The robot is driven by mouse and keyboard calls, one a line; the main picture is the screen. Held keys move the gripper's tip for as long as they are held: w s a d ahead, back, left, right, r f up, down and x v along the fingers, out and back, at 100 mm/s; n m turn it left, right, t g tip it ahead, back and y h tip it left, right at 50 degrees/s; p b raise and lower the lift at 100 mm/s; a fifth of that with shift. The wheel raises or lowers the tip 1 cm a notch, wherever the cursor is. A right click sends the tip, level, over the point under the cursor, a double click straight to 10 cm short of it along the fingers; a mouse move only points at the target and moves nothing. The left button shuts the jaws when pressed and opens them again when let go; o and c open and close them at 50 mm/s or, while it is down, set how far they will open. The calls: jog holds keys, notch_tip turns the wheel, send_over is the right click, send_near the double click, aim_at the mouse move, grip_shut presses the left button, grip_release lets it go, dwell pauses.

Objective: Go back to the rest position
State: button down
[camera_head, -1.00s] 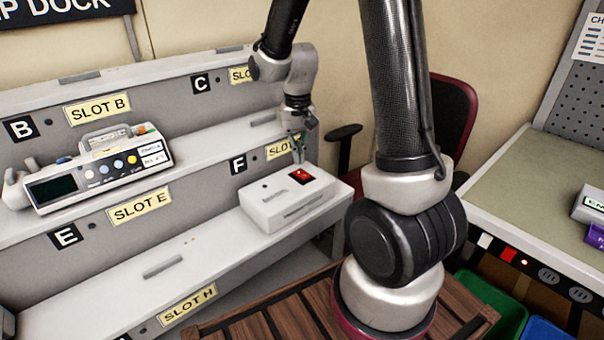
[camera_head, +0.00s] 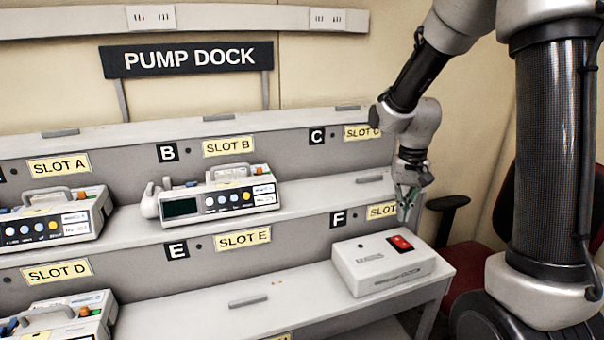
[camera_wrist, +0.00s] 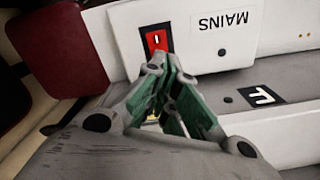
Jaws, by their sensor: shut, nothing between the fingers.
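My gripper (camera_head: 405,208) is at the right end of the pump dock, in front of the slot F label and above and behind the white mains box (camera_head: 370,270). In the wrist view its green-padded fingers (camera_wrist: 168,75) are closed together with nothing between them. The mains box, with its red switch (camera_head: 400,243), also shows in the wrist view (camera_wrist: 205,40), beyond the fingertips. The gripper looks apart from the box in the head view, though the exact gap is hard to tell.
One pump (camera_head: 215,198) stands at slot B. Two more pumps stand at slot A (camera_head: 55,222) and slot D (camera_head: 70,318), cut by the picture edge. A dark red chair (camera_head: 475,270) stands right of the dock. The shelf below slot E is bare left of the mains box.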

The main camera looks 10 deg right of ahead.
jog(key=s, duration=0.1)
jog(key=s+n, duration=0.1)
jog(key=shift+s+f+g, duration=0.3)
jog(key=shift+g, duration=0.1)
jog(key=s+d+r+n+t, duration=0.1)
jog(key=s+r+t, duration=0.4)
jog(key=s+r, duration=1)
jog(key=s+n, duration=0.1)
jog(key=s, duration=0.1)
jog(key=shift+s+d, duration=0.2)
jog(key=shift+s, duration=0.2)
jog(key=shift+r, duration=0.1)
